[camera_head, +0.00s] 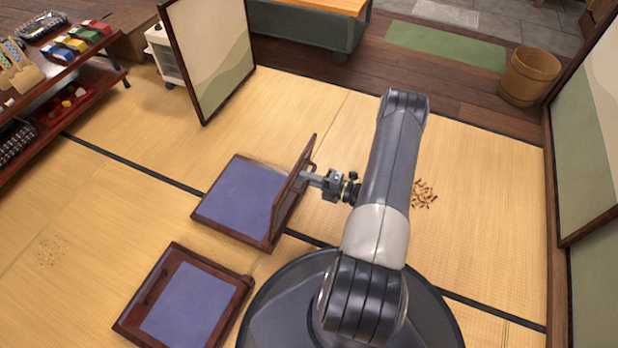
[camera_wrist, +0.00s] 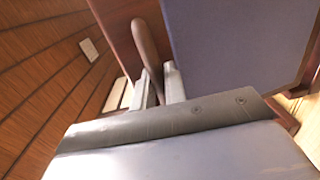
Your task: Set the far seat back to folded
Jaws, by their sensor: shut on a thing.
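The far seat (camera_head: 238,196) is a low dark-wood floor seat with a blue-purple cushion, lying on the tatami. Its seat back (camera_head: 292,190) stands raised at the seat's right edge, seen nearly edge-on, so its tilt is hard to judge exactly. My gripper (camera_head: 308,178) reaches it from the right and is shut on the back near its upper part. In the wrist view, a rounded wooden bar (camera_wrist: 147,45) of the back sits between the fingers (camera_wrist: 158,85). A purple cushion panel (camera_wrist: 235,45) shows beside it. The fingertips are partly hidden.
A near seat (camera_head: 185,300) lies flat on the tatami, close to my base. A folding screen (camera_head: 212,55) stands behind the far seat. Shelves (camera_head: 50,75) of goods are at left, and a wooden bucket (camera_head: 529,76) at back right. Tatami left of the far seat is clear.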

